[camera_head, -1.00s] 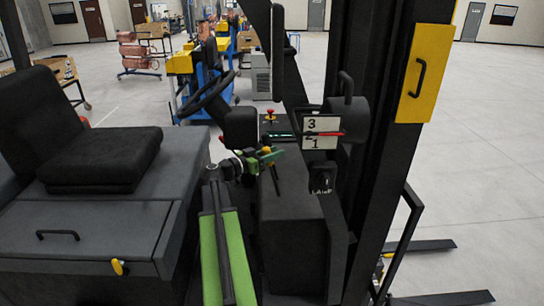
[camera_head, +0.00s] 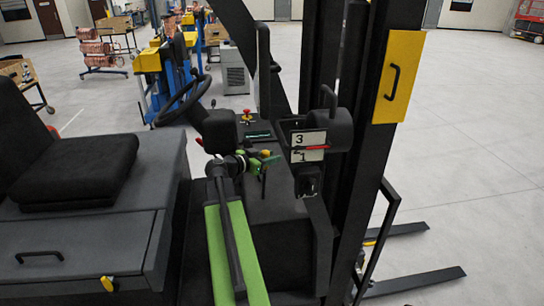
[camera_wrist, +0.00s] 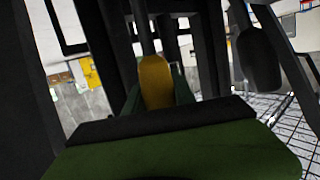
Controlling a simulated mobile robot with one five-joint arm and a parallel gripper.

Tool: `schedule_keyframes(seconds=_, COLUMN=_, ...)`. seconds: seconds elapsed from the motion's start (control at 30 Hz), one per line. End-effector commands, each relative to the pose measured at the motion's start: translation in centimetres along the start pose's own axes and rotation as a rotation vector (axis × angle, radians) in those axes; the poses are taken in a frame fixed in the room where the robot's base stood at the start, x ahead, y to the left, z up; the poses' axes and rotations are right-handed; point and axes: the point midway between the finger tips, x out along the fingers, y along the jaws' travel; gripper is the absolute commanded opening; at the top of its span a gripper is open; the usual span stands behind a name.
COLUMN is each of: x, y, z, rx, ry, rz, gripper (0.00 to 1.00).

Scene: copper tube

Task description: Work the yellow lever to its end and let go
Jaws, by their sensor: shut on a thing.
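The yellow lever knob (camera_wrist: 156,82) shows in the wrist view between the green fingers of my gripper (camera_wrist: 158,98), which is shut on it. In the head view my gripper (camera_head: 261,160) is small, at the end of my green arm, above the dark console of a forklift. A small yellow-orange spot of the lever (camera_head: 265,153) shows beside the green fingers there. The lever's shaft is mostly hidden by the gripper in the head view.
A dial plate (camera_head: 308,146) with numbers and a red pointer stands right of my gripper. A steering wheel (camera_head: 185,97) is at its upper left, a red button (camera_head: 247,114) behind it. The mast with a yellow panel (camera_head: 398,78) rises at right. A black seat (camera_head: 78,170) is left.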

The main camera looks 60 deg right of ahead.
Motion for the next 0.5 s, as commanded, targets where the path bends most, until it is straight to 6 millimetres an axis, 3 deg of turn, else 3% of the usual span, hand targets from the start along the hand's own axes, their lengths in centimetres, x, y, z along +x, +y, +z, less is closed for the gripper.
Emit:
schedule_keyframes(seconds=0.23, x=-0.7, y=-0.4, z=0.0, rx=-0.008, ry=0.005, rz=-0.007, gripper=0.00)
schedule_keyframes(seconds=0.27, x=-0.7, y=-0.5, z=0.1, rx=-0.009, ry=0.005, rz=-0.008, gripper=0.35)
schedule_keyframes(seconds=0.4, x=-1.1, y=-0.8, z=0.2, rx=-0.009, ry=0.004, rz=-0.015, gripper=0.52)
schedule_keyframes(seconds=0.5, x=-1.2, y=-1.0, z=0.2, rx=-0.009, ry=0.004, rz=-0.018, gripper=0.52)
